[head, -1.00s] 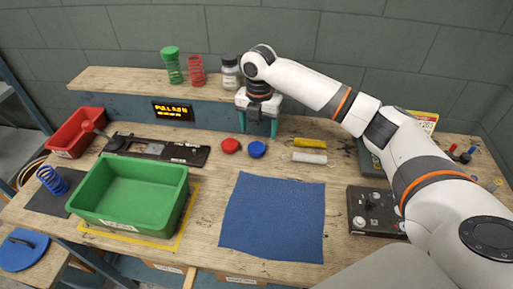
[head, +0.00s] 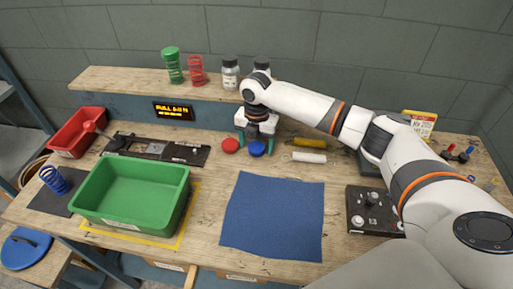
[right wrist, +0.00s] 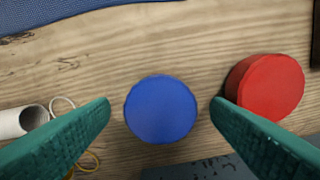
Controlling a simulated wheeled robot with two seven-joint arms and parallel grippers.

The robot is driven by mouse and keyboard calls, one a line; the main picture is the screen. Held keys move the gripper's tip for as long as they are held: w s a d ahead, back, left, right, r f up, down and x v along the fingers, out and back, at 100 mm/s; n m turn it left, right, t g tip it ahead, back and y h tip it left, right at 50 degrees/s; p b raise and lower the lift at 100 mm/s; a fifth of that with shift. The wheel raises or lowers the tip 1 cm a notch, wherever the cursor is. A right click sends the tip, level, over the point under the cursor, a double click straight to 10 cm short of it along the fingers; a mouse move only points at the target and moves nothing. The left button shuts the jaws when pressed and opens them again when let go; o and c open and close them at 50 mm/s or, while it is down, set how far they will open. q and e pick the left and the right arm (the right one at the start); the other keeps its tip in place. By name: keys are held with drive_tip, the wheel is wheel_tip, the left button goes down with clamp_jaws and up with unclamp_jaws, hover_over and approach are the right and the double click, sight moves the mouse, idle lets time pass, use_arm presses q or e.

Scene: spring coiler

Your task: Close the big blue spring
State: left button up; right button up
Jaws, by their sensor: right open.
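A blue coil spring (head: 54,180) stands on a dark mat at the far left of the bench, left of the green bin. A small round blue cap (head: 257,148) lies flat on the bench, beside a red cap (head: 230,145). My right gripper (head: 256,144) is open and points down over the blue cap. In the right wrist view the blue cap (right wrist: 160,109) lies between the two teal fingertips (right wrist: 161,102), with gaps on both sides. The red cap (right wrist: 270,87) is partly behind the right-hand finger. My left gripper is not in view.
A green bin (head: 132,222) and a red bin (head: 77,145) stand left. A blue cloth (head: 273,217) lies centre. A larger blue disc (head: 22,250) sits at lower left.

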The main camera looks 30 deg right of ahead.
sight(256, 146)
drive_tip(key=c, duration=1.1)
wheel_tip(256, 146, up, 10)
drive_tip(key=shift+r+b, duration=0.1)
drive_tip(key=shift+b, duration=0.35)
